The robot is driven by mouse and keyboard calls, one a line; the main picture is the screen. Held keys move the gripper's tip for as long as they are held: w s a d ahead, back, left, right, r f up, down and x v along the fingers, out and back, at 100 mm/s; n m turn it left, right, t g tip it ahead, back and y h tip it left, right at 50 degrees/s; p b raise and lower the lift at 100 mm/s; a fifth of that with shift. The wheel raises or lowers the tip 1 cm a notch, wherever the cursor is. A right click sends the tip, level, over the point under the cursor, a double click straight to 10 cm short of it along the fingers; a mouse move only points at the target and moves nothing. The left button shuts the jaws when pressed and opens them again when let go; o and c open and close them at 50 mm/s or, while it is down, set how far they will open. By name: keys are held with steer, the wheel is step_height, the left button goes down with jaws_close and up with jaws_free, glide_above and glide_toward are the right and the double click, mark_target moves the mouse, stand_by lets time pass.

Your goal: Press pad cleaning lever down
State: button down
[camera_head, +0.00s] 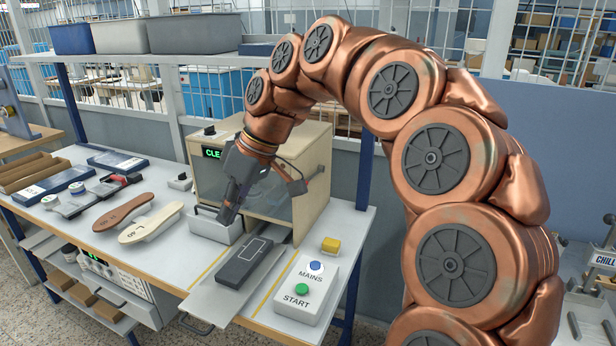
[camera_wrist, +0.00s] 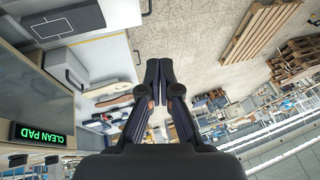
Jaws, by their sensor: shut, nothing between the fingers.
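The stamping machine (camera_head: 312,165) is a beige box with a clear front, standing on the white bench. Its green display is partly covered by my arm in the head view; in the wrist view the display (camera_wrist: 38,135) reads CLEAN PAD. My gripper (camera_head: 228,216) is shut and empty, pointing down in front of the machine, over or beside a small light-grey box (camera_head: 208,229). In the wrist view its fingertips (camera_wrist: 159,64) are together with nothing between them. I cannot clearly make out the cleaning lever; my gripper and arm cover part of that area.
A dark pad block (camera_head: 245,262) lies on a metal slide right of my gripper. A control box (camera_head: 304,289) carries a blue MAINS and a green START button. Brown and cream insoles (camera_head: 150,224) lie to the left. Grey bins stand on the shelf above.

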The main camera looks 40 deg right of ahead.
mark_target(312, 178)
steer(key=w+d+r+t+y, duration=0.1)
steer(key=w+d+r, duration=0.1)
steer(key=w+d, duration=0.35)
steer(key=w+d+r+t, duration=0.2)
steer(key=w+d, duration=0.1)
steer(key=d, duration=0.5)
steer(key=d+t+h, duration=0.1)
steer(key=d+t, duration=0.1)
steer(key=d, duration=1.5)
steer(key=shift+d+f+t+h+b, duration=0.25)
steer(key=shift+f+t+h+b, duration=0.05)
steer(key=shift+f, duration=0.05)
steer(key=p+x, duration=0.2)
steer(key=x, duration=0.8)
steer(key=shift+a+f+p, duration=0.1)
steer(key=shift+a+p, duration=0.05)
steer(key=shift+p, duration=0.15)
steer(key=shift+f+p, duration=0.6)
steer(key=shift+f, duration=1.25)
